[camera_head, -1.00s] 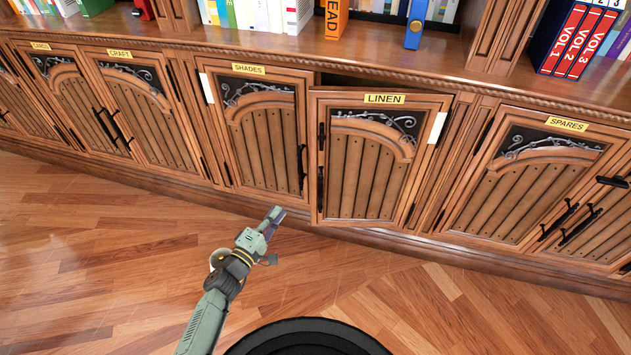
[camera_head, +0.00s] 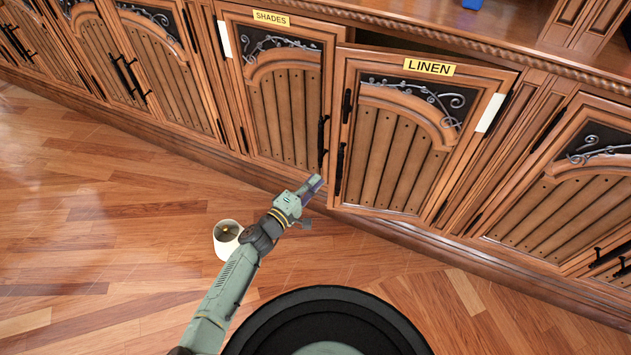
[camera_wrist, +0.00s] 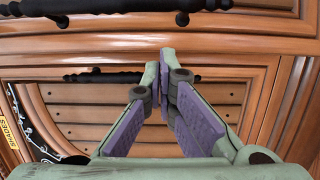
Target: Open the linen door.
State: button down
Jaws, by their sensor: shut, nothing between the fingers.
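The LINEN door (camera_head: 395,145) is a carved wooden cabinet door, slightly ajar. Its left edge stands out from the cabinet, with a dark gap along the top. Its black handle (camera_head: 340,168) is at the lower left edge. The closed SHADES door (camera_head: 287,105) is to its left, with its own black handle (camera_head: 323,140). My gripper (camera_head: 315,183) is shut and empty, just left of the LINEN door's lower left corner. In the wrist view the shut fingertips (camera_wrist: 166,58) point towards the two doors' meeting edges. The LINEN handle (camera_wrist: 120,6) crosses the top; the SHADES handle (camera_wrist: 100,77) is below it.
A white, cup-like object (camera_head: 228,238) stands on the wooden floor beside my arm. The SPARES-side door (camera_head: 560,205) is closed at the right. The parquet floor (camera_head: 110,250) in front of the cabinets is otherwise clear.

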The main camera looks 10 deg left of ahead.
jog(key=x, duration=0.7)
jog(key=shift+w+d, duration=0.25)
jog(key=shift+s+a, duration=0.1)
jog(key=shift+s, duration=0.05)
